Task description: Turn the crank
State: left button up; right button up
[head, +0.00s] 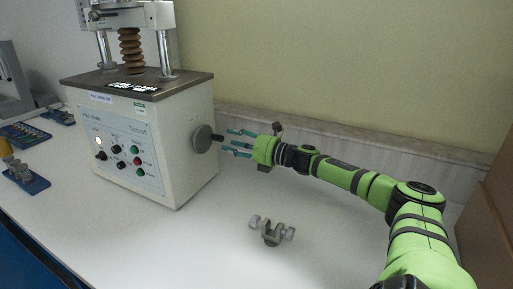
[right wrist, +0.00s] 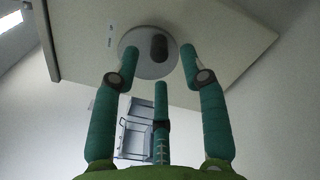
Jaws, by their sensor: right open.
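The crank (head: 202,139) is a round grey disc with a short dark handle (head: 217,137) on the right side of the white testing machine (head: 182,155). In the right wrist view the disc (right wrist: 133,48) and its dark handle (right wrist: 158,47) lie ahead of the fingers. My right gripper (head: 231,142) is open and empty, its teal fingers pointing at the crank from the right. In the right wrist view two fingers of the right gripper (right wrist: 158,62) spread to either side of the handle, with a third below. I cannot tell whether any finger touches it. My left gripper is not in view.
A grey metal clamp-like part (head: 271,233) lies on the white table (head: 225,255) in front of my right arm. Blue trays (head: 25,134) with small parts lie at the left. A brown box-like surface (head: 490,205) stands at the right edge. The wall is behind.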

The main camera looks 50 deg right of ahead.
jog(key=v, duration=0.7)
jog(key=shift+s, duration=0.25)
dwell(0.4)
jog(key=shift+r, duration=0.1)
